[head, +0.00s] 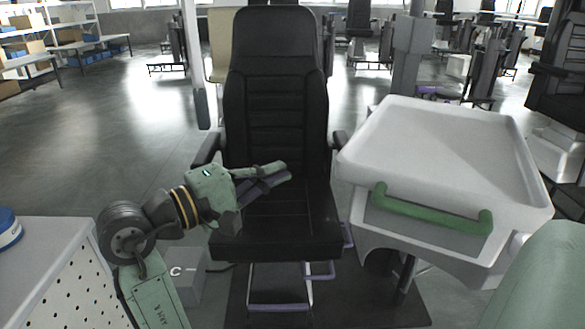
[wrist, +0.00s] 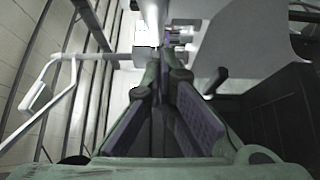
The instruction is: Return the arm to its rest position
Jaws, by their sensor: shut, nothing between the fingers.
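My gripper (head: 284,173) is at the end of my green arm in the head view, in front of the black chair (head: 275,100) and above its seat. It points to the right and its fingers are together. In the wrist view my gripper (wrist: 164,75) reaches forward with its fingertips close together. I see no object between the fingers. My arm comes up from the lower left of the head view and is bent at a dark round joint.
A white tray unit (head: 440,150) with a green handle (head: 430,211) stands right of the chair. A grey perforated cabinet (head: 60,275) is at the lower left, with a blue-and-white round item (head: 8,230) on it. Shelves and benches stand at the back left. Open floor lies left of the chair.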

